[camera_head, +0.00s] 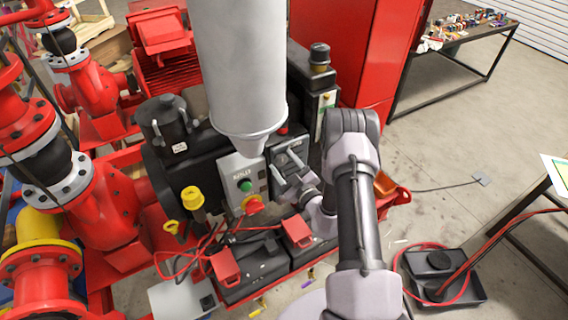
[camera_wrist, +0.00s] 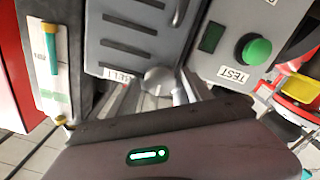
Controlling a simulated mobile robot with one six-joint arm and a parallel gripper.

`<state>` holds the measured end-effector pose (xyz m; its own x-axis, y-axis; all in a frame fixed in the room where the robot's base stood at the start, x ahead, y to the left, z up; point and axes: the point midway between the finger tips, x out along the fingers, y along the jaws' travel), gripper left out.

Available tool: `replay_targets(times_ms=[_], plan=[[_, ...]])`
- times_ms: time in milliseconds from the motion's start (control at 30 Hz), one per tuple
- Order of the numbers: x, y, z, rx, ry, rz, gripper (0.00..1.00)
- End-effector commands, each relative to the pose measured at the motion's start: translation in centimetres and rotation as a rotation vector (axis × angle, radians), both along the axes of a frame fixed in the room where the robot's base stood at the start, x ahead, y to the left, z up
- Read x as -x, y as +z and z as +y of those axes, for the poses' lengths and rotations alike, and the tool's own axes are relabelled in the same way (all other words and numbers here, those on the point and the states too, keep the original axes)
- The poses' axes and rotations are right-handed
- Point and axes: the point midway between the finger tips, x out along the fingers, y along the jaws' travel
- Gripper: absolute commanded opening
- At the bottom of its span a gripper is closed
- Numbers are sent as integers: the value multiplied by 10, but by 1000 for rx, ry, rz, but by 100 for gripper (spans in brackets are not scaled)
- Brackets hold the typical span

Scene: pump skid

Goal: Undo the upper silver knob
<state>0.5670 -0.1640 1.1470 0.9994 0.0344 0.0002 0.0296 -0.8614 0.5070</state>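In the wrist view a rounded silver knob (camera_wrist: 158,80) sits on a dark grey slotted cover, close to a partly hidden label. It looks like the upper one, as this view appears turned over. In the head view my gripper (camera_head: 287,162) is in front of the dark box right of the button panel. The knobs are mostly hidden there.
A large grey cylinder (camera_head: 240,70) hangs above. Black boxes with red caps (camera_head: 225,266) and loose cables lie below. A red cabinet (camera_head: 350,50) stands behind.

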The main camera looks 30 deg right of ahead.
Motion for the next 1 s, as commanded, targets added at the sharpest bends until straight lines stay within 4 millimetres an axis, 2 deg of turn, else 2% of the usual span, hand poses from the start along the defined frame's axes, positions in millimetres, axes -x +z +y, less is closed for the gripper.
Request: replay_targets(times_ms=[300,433,567,800,900,1000], plan=[[1,0,0,0,0,0,62],[15,-2,-1,-1,-2,3,62],[52,-3,-4,-3,-5,4,62],[129,-3,-7,-4,-9,3,62],[152,-2,-7,-3,-8,1,62],[167,-1,-7,-1,-5,2,62]])
